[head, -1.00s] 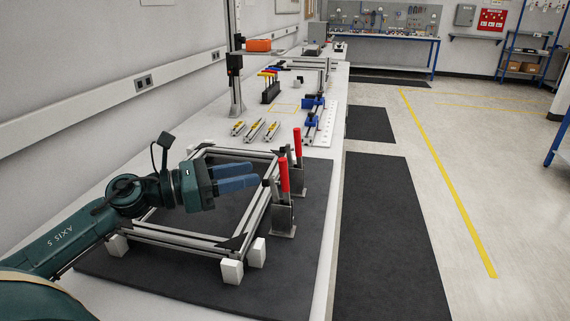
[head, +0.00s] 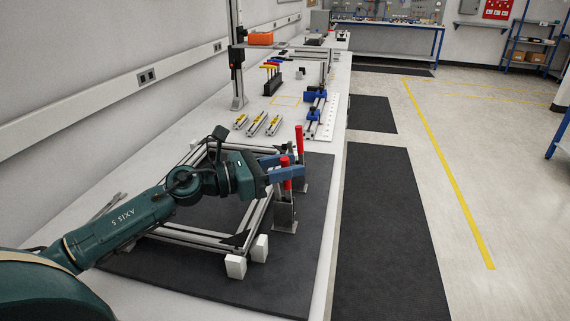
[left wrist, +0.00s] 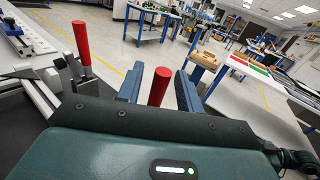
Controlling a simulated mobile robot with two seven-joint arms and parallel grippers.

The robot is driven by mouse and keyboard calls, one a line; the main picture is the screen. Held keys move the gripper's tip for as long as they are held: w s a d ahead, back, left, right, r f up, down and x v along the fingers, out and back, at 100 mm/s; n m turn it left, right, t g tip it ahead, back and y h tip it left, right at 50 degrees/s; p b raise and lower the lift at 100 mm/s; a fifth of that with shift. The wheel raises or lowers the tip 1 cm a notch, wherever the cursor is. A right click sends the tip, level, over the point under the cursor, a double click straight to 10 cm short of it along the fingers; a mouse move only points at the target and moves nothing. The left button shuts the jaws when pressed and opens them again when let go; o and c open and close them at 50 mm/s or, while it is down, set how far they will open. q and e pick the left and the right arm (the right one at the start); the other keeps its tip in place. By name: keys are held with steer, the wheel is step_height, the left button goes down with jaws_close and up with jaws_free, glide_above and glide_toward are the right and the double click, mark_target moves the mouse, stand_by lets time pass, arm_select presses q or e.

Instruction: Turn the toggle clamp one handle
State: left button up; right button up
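Two toggle clamps with upright red handles stand at the right side of the aluminium frame (head: 258,215). The near clamp's handle (head: 287,178) is beside my left gripper (head: 288,173), whose blue fingers reach to it from the left. In the left wrist view, this red handle (left wrist: 159,86) stands between the two spread fingers, with a gap on each side. The far clamp's handle (head: 299,140) is just beyond the fingers and shows at the left in the left wrist view (left wrist: 81,43). No labels tell which clamp is number one. My right gripper is out of view.
The frame rests on white blocks (head: 236,266) over a black mat (head: 290,270) on the bench.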

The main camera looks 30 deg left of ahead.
arm_select(q)
steer(key=shift+c, duration=0.4)
jaws_close()
